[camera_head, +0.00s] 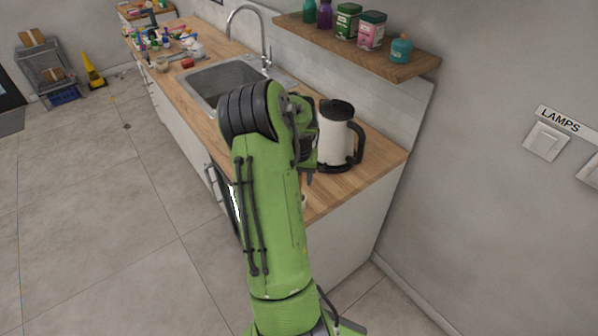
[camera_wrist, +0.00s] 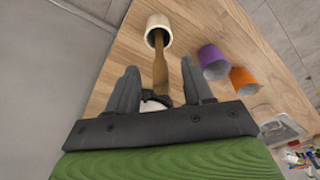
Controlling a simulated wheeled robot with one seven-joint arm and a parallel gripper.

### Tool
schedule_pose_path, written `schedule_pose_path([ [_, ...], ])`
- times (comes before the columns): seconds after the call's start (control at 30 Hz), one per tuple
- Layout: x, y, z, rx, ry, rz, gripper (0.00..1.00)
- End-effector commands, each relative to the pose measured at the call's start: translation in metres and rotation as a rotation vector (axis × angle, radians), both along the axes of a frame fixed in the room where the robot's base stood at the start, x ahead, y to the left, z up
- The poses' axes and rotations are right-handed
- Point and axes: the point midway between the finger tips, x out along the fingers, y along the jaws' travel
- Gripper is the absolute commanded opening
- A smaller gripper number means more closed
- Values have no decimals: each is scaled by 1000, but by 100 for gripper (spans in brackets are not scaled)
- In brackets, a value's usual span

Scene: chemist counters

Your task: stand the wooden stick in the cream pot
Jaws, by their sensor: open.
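The cream pot (camera_wrist: 151,22) stands on the wooden counter, at the top of the wrist view, with its mouth towards me. The wooden stick (camera_wrist: 160,72) has its far, narrow end inside the mouth of the pot and leans out over the rim. Its wider near end reaches back between my fingers in the picture. My gripper (camera_wrist: 160,68) is open, with one finger on each side of the stick and a gap showing on both sides.
A purple cup (camera_wrist: 213,62) and an orange cup (camera_wrist: 243,81) stand right of the pot. A white kettle (camera_head: 336,138) with a black handle stands near the counter's end. The sink (camera_head: 222,80) lies beyond. A shelf (camera_head: 400,68) with containers hangs above.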

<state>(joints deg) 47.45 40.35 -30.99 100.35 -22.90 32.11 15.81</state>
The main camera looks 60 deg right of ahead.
Motion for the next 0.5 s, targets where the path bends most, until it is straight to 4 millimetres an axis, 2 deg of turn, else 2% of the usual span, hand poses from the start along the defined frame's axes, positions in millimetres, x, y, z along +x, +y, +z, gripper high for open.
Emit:
schedule_pose_path([
  [0.17,-1,4,33,-7,-5,0,51],
  [0.5,-5,18,127,-5,-4,0,51],
])
